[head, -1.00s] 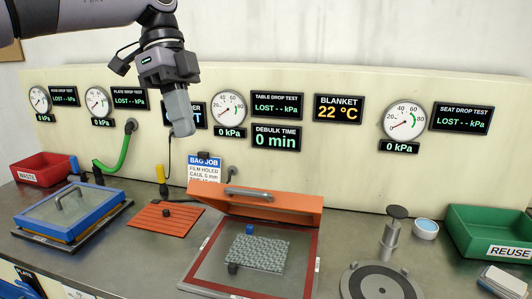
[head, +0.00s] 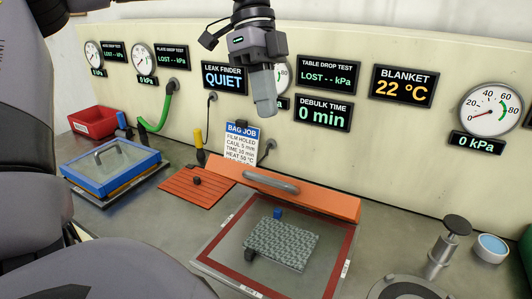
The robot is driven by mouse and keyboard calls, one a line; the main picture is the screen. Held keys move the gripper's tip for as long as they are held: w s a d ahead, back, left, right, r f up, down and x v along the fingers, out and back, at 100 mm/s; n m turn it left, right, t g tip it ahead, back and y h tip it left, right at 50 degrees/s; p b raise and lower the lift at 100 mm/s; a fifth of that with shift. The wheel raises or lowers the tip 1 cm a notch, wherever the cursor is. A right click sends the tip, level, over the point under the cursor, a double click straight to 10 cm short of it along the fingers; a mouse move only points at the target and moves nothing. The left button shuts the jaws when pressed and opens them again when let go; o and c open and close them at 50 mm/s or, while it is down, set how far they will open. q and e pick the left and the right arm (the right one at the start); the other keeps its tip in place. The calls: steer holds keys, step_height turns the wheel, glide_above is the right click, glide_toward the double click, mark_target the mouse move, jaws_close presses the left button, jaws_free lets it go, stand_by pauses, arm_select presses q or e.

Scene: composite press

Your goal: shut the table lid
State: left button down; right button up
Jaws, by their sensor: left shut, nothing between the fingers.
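The table lid (head: 310,194) is an orange frame with a grey bar handle (head: 271,181). It stands tilted open at the back edge of the table (head: 232,247), a glassy plate with a dark red border. On the table lies a grey woven piece (head: 281,243), with a small blue block (head: 277,214) at its back edge and a dark block (head: 249,254) at its front left. My left gripper (head: 265,108) is shut and empty, pointing down in the air in front of the panel, above the lid and apart from it. My right gripper is not in view.
A blue-framed box (head: 151,167) with a handle stands at left, a red waste bin (head: 94,122) behind it. An orange slotted mat (head: 190,194) lies left of the table. A round grey plate (head: 405,288) and a metal post (head: 443,246) stand at right.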

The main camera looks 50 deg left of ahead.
arm_select(q)
glide_above(265, 190)
steer(key=f, duration=0.7)
steer(key=shift+w+a+f+p, duration=0.1)
steer(key=shift+w+f+p, duration=0.05)
steer(key=shift+w+p, duration=0.2)
steer(key=shift+s+f, duration=0.3)
steer(key=shift+f, duration=0.15)
